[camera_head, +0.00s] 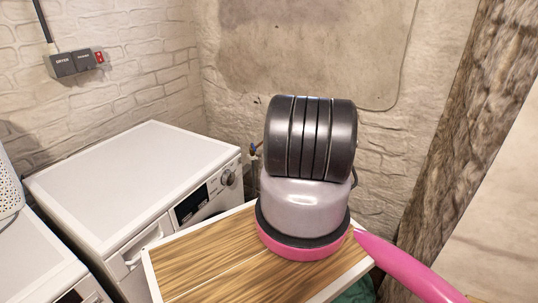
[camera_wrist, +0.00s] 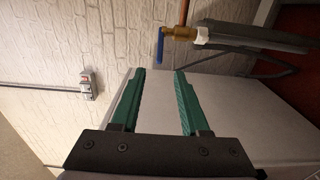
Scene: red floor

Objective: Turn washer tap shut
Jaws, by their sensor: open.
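The washer tap shows in the wrist view as a brass valve (camera_wrist: 181,32) with a blue lever handle (camera_wrist: 160,46) at its left end. A white fitting joins it to a grey hose (camera_wrist: 250,38) on the right. In the head view only a small blue bit of the tap (camera_head: 254,150) shows beside my arm, against the wall. My gripper (camera_wrist: 160,73) has two green fingers, spread apart and empty. In the wrist view the blue handle appears just beyond the gap between the fingertips, apart from them. In the head view my arm hides the gripper.
A white washing machine (camera_head: 135,185) stands at the left, its top clear. A wood-topped surface (camera_head: 205,262) with a white edge lies in front. A switch box (camera_head: 75,63) is on the brick wall. A copper pipe (camera_wrist: 183,12) rises above the valve.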

